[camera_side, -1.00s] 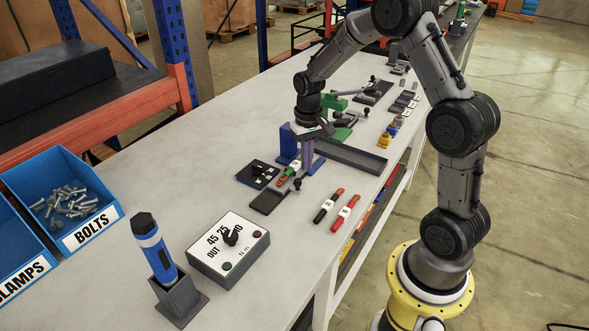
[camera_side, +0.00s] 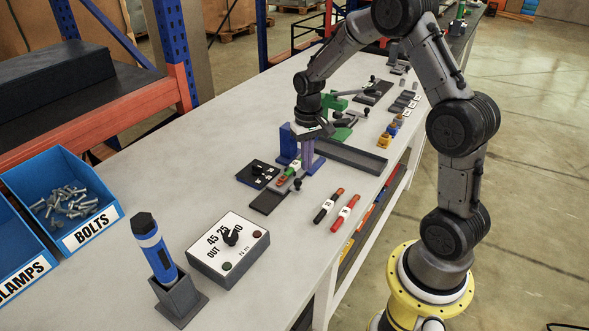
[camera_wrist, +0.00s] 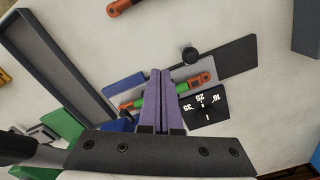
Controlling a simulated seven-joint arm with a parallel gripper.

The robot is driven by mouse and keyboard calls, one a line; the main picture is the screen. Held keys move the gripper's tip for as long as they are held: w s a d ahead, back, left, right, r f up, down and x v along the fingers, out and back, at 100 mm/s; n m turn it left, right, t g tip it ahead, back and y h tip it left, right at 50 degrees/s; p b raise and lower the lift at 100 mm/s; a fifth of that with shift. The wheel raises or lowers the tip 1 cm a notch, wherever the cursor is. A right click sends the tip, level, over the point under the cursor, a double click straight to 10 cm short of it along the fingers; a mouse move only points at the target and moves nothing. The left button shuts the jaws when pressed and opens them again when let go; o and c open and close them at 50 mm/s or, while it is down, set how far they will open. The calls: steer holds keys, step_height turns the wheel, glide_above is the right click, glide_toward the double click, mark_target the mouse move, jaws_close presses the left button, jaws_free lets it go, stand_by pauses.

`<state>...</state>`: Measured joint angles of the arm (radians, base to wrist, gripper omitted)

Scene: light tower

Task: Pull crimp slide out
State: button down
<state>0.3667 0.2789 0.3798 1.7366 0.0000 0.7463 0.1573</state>
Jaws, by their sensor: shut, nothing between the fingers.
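The crimp slide appears to be the flat piece with a black knob (camera_side: 297,185), lying in a dark rail (camera_side: 266,202) in the side view. In the wrist view the knob (camera_wrist: 190,55) stands beside a grey plate, with the dark rail (camera_wrist: 235,58) reaching right. A green and orange cable piece (camera_side: 288,173) lies beside it, and it passes behind my fingers in the wrist view (camera_wrist: 193,82). My gripper (camera_wrist: 158,72) is shut and empty, its purple fingers left of the knob and apart from it in that picture.
A black dial block (camera_side: 258,173) sits left of the rail. A blue upright fixture (camera_side: 288,143) stands close behind my fingers. A long grey tray (camera_side: 352,157) lies to the right. Red and black handled pieces (camera_side: 345,212) lie in front. A control box (camera_side: 228,247) stands nearer.

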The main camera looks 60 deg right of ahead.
stand_by(0.5)
steer(key=shift+f, duration=2.05)
steer(key=shift+a, duration=4.8)
steer(key=shift+r, duration=0.1)
steer(key=shift+d+r, duration=0.7)
steer(key=shift+r, duration=2.75)
steer(key=shift+r, duration=0.1)
